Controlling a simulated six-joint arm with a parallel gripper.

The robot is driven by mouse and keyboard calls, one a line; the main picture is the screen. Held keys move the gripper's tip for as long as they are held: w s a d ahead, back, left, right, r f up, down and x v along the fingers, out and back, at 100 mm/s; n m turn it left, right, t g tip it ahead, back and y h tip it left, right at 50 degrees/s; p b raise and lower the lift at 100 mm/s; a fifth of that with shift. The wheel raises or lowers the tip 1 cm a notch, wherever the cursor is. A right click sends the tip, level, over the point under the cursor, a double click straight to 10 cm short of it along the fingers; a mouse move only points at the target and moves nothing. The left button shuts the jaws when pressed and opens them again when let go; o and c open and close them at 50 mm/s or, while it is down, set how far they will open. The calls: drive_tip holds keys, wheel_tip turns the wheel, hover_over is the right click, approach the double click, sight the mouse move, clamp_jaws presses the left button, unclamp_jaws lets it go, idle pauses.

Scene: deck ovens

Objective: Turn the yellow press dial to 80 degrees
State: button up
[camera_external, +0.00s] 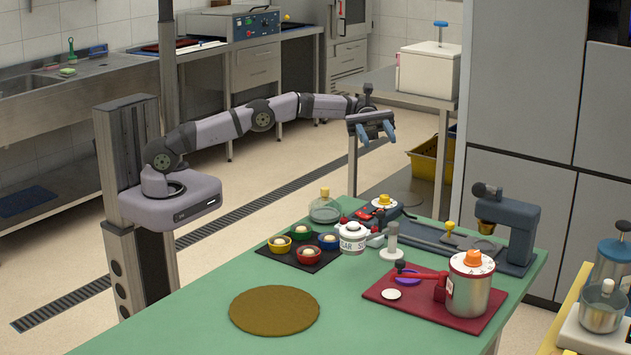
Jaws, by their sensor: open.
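A yellow dial knob (384,200) sits on a white disc near the back edge of the green table, beside red and dark parts. Its angle and any scale marks are too small to read. A blue-grey press (516,228) stands at the table's right end; a small yellow-topped handle (450,226) stands upright on its long base plate. I cannot tell for sure which yellow part is the press dial. My gripper (375,138) is open and empty, its blue fingers pointing down, well above the table and apart from the yellow dial knob.
An orange-topped canister (470,285) stands on a red mat (390,308). A sugar jar (352,238), a white tamper-like tool (392,240) and a dark tray (283,256) with several coloured cups crowd the middle. A brown round mat (274,310) lies front left; bare green table (180,335) surrounds it.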

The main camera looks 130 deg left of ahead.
drive_tip(key=w+d+r+m+g+p, duration=0.1)
drive_tip(key=w+d+r+g+p, duration=0.1)
drive_tip(key=d+r+p, duration=0.5)
drive_tip(key=m+g+y+p, duration=0.4)
drive_tip(key=m+g+y, duration=0.1)
drive_tip(key=m+y, duration=1.2)
approach(384, 196)
drive_tip(key=shift+w+a+f+m+h, duration=0.15)
drive_tip(key=shift+w+a+m+h, duration=0.1)
drive_tip(key=shift+a+m+h, duration=0.4)
drive_tip(key=shift+a, duration=0.1)
drive_tip(key=shift+p+x, duration=1.1)
drive_tip(key=shift+x, duration=2.55)
